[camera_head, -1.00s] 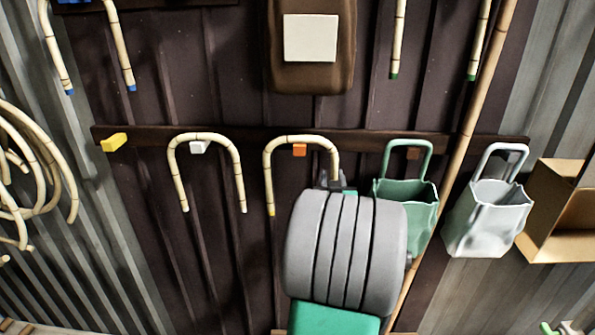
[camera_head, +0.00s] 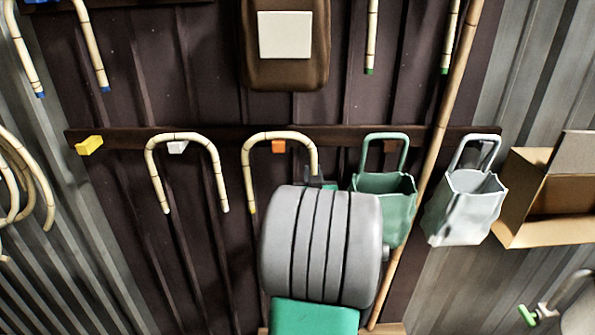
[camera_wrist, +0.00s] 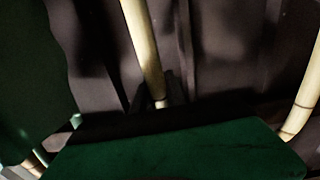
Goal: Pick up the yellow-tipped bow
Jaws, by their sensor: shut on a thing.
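The yellow-tipped bow (camera_head: 247,172), a pale bent cane, hangs as an upside-down U over the orange peg (camera_head: 279,145) in the head view. Its left leg ends in a yellow tip; the end of its right leg is hidden behind my arm. My gripper (camera_head: 318,180) is at the lower part of that right leg, mostly hidden by my grey wrist. In the wrist view the dark fingers of my gripper (camera_wrist: 157,97) are shut around a cane leg (camera_wrist: 143,45).
A plain-ended bow (camera_head: 151,170) hangs on the white peg (camera_head: 178,147) to the left. A green basket (camera_head: 385,200) is close right of my gripper, then a grey basket (camera_head: 462,215). A long pole (camera_head: 437,135) leans behind the green basket. The yellow peg (camera_head: 89,145) is empty.

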